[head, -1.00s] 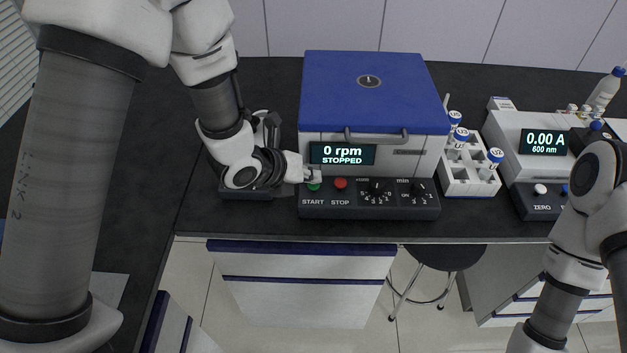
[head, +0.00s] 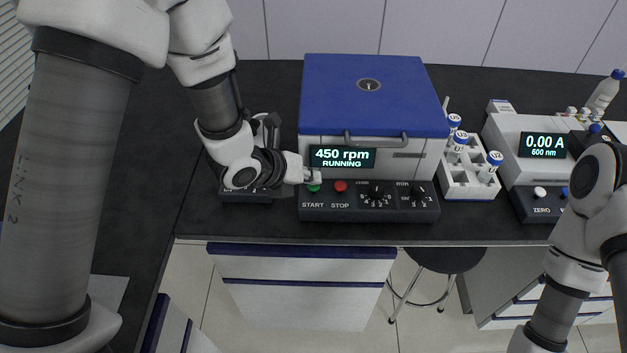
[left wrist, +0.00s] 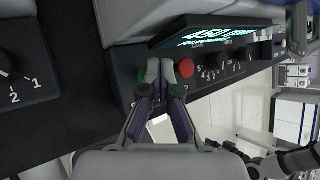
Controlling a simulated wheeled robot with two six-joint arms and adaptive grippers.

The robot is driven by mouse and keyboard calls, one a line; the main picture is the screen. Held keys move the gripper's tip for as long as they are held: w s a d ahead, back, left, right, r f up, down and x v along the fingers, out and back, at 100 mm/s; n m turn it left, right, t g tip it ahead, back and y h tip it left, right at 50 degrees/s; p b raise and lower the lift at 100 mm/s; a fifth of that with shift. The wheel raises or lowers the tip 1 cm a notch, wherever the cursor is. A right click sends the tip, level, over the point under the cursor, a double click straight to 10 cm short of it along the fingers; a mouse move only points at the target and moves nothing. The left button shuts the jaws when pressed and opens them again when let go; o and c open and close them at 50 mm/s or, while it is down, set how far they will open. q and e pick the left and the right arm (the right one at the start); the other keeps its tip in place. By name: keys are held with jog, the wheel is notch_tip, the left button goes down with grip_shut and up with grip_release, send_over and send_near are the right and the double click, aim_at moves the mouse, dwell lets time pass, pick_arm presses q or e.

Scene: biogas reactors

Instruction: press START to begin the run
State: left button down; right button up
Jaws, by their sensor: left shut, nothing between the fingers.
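The centrifuge has a closed blue lid (head: 372,92) and a display (head: 342,157) reading "450 rpm RUNNING". On its dark front panel are the green START button (head: 313,188) and the red STOP button (head: 340,186). My left gripper (head: 311,176) is shut and empty, its tips at the START button and partly covering it. In the left wrist view the shut fingertips (left wrist: 160,72) lie over the green button (left wrist: 141,76), beside the red button (left wrist: 185,68). Whether they still touch it is hard to tell. My right arm shows at the right, but its gripper does not.
A white rack (head: 468,184) with blue-capped tubes stands right of the centrifuge. Further right is a photometer with a display (head: 543,145) reading "0.00 A 600 nm". Another dark device (head: 246,190) sits under my left wrist. A stool (head: 446,258) stands below the bench edge.

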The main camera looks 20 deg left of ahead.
aim_at(311, 186)
pick_arm(q)
jog(key=shift+r+p, duration=0.3)
jog(key=shift+r, duration=0.45)
jog(key=shift+r, duration=0.1)
jog(key=shift+r+p, duration=1.75)
jog(key=shift+r, duration=0.7)
jog(key=shift+f, duration=0.1)
